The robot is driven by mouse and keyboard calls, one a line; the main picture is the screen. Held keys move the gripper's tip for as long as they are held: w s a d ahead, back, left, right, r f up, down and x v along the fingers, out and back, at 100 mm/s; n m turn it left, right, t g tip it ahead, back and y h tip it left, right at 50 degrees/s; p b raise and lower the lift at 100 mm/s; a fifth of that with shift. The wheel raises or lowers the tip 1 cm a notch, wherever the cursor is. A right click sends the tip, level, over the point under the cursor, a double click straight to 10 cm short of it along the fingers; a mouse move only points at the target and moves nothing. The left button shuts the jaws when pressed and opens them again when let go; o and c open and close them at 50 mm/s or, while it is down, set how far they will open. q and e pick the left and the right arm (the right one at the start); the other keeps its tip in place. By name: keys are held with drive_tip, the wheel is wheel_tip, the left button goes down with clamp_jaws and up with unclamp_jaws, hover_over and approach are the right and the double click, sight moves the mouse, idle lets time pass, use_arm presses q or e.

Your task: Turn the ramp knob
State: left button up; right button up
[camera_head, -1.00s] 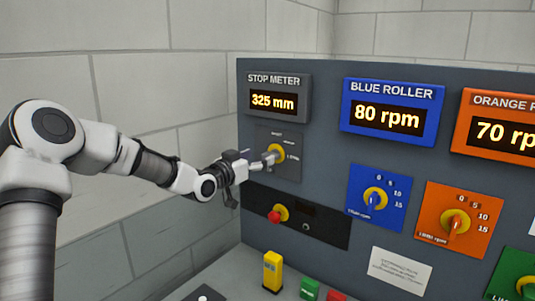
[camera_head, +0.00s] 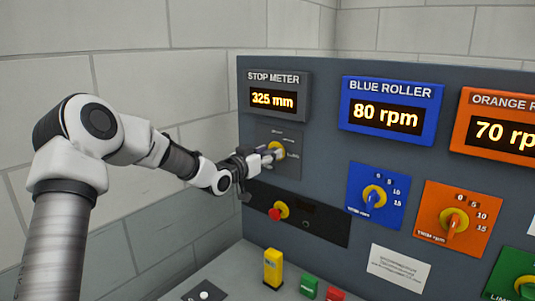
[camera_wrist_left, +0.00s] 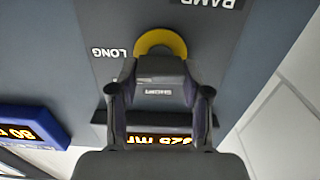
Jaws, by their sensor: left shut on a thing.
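The ramp knob (camera_head: 277,147) has a yellow collar and sits on a dark grey plate below the stop meter display. In the left wrist view its yellow collar (camera_wrist_left: 160,38) shows as an arc beyond the fingers, near the upside-down labels RAMP, LONG and SHORT. My left gripper (camera_head: 272,156) reaches the knob from the left and is shut on it. In the left wrist view the gripper (camera_wrist_left: 160,72) covers the knob's handle, so its pointing direction is hidden. My right gripper is not in view.
The stop meter (camera_head: 274,97) reads 325 mm. Blue (camera_head: 377,197) and orange (camera_head: 457,220) dial plates lie to the right. A yellow block (camera_head: 272,268) stands on the ledge below.

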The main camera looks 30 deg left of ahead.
use_arm(q)
drive_tip(key=shift+r+n, duration=0.1)
drive_tip(key=shift+n, duration=0.2)
drive_tip(key=n, duration=0.3)
drive_tip(key=shift+a, duration=0.15)
drive_tip(key=n, duration=0.4)
drive_tip(key=shift+w+n+p, duration=0.1)
drive_tip(key=shift+n+p, duration=0.2)
drive_tip(key=shift+p, duration=0.05)
drive_tip(key=shift+n, duration=0.3)
